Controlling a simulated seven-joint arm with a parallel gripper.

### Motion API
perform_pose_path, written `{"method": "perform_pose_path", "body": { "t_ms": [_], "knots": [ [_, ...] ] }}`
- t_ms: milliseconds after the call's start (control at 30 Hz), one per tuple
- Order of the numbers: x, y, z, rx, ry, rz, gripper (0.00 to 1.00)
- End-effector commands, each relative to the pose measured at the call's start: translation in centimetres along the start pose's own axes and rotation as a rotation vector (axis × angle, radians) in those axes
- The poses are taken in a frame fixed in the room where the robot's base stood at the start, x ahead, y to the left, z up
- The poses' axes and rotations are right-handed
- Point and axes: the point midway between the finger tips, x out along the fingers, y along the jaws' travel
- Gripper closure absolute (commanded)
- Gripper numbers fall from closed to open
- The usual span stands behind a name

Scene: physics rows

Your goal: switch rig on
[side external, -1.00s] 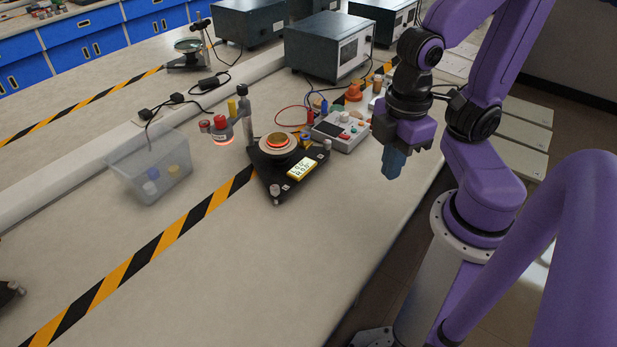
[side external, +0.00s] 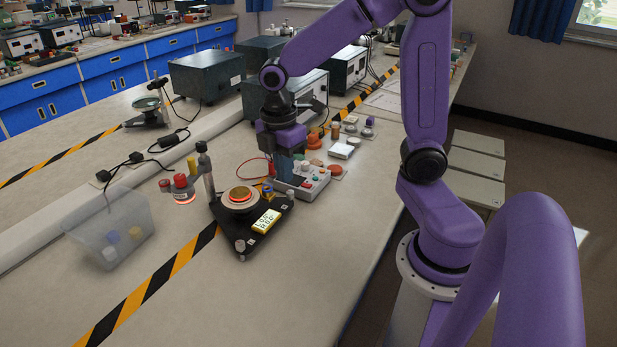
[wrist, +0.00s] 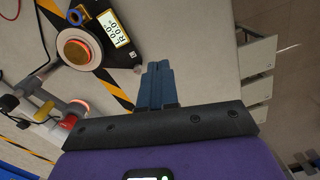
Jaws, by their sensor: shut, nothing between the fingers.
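The rig (side external: 238,220) is a black three-cornered base on the bench. A grey control box (side external: 312,186) with several knobs and buttons stands right of the rig. My gripper (side external: 284,181) is shut and empty, pointing down, and covers the box's left end in the side view. Touching or apart, I cannot tell. In the wrist view my fingertips (wrist: 157,68) are beside the rig, over bare bench.
A red-capped part (side external: 181,184) and a dark upright post (side external: 205,170) stand left of the rig. Dark instrument cases (side external: 285,95) stand behind. Front bench is clear, with striped tape (side external: 150,290).

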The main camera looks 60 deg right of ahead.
Motion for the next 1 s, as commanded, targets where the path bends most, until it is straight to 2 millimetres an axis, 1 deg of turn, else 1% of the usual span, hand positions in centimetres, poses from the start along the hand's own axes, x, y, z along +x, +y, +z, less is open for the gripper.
{"method": "perform_pose_path", "body": {
  "t_ms": [33, 200, 367, 500, 700, 800, 900, 1000],
  "knots": [
    [0.2, 1.4, 0.8, -0.007, -0.004, -0.007, 1.00],
    [0.9, 5.5, 3.7, -0.057, -0.009, -0.025, 1.00],
    [1.8, 8.8, 7.3, -0.105, -0.009, -0.046, 1.00],
    [2.8, 11.2, 11.0, -0.148, -0.003, -0.063, 1.00],
    [4.2, 13.4, 16.2, -0.204, 0.010, -0.084, 1.00],
    [4.7, 13.9, 18.1, -0.224, 0.015, -0.090, 1.00],
    [5.0, 14.2, 19.3, -0.239, 0.020, -0.094, 1.00],
    [5.1, 14.3, 19.9, -0.247, 0.022, -0.096, 1.00]
  ]
}}
